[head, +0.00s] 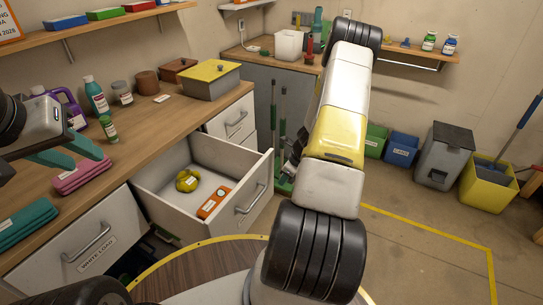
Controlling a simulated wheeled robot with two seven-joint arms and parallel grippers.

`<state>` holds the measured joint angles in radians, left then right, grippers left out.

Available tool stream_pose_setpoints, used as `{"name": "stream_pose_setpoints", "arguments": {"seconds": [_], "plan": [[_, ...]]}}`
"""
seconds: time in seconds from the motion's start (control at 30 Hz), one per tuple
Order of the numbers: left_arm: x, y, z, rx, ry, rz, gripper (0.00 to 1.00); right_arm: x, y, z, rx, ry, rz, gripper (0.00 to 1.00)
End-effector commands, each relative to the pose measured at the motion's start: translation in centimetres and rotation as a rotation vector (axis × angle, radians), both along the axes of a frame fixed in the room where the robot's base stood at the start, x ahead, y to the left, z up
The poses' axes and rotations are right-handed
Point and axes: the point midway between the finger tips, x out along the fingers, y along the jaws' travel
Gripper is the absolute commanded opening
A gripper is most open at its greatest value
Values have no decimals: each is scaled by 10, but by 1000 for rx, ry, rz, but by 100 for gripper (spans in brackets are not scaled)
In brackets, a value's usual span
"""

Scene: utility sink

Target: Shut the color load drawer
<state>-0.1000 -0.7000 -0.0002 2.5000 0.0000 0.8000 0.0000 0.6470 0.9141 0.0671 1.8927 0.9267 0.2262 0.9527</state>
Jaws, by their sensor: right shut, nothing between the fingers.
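An open white drawer (238,165) sticks out from the wooden-topped counter, with a grey bar handle (251,199) on its front. Any label on its front is not readable from here. Inside lie a yellow coiled item (188,180) and an orange item with a white label (213,203). My right gripper (291,162) is at the outer side of the drawer front, mostly hidden by my right arm; it is shut and empty. Whether it touches the drawer is unclear.
A drawer marked WHITE LOAD (97,254) is left of the open one. Folded pink cloth (80,175), teal cloth (22,222), bottles and a yellow-lidded box (210,79) stand on the counter. Green-handled tools lean behind the drawer. A round table (195,275) is close in front.

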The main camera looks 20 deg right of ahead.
Motion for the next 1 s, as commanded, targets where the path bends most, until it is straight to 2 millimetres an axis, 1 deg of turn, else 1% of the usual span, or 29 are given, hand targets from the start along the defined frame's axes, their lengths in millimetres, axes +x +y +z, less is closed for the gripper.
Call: {"name": "stream_pose_setpoints", "arguments": {"seconds": [0.03,0.2,0.37,0.77,0.87,1.0], "plan": [[0,0,0,0,0,0,36,10,7,3,-3,-6,9,0],[0,0,0,0,0,0,36,25,18,4,-4,-5,5,0],[0,0,0,0,0,0,36,30,23,4,-3,-4,4,0],[0,0,0,0,0,0,36,32,24,4,-3,-4,4,0],[0,0,0,0,0,0,36,36,28,4,-3,-4,7,0],[0,0,0,0,0,0,36,50,40,4,-3,-5,10,0]]}}
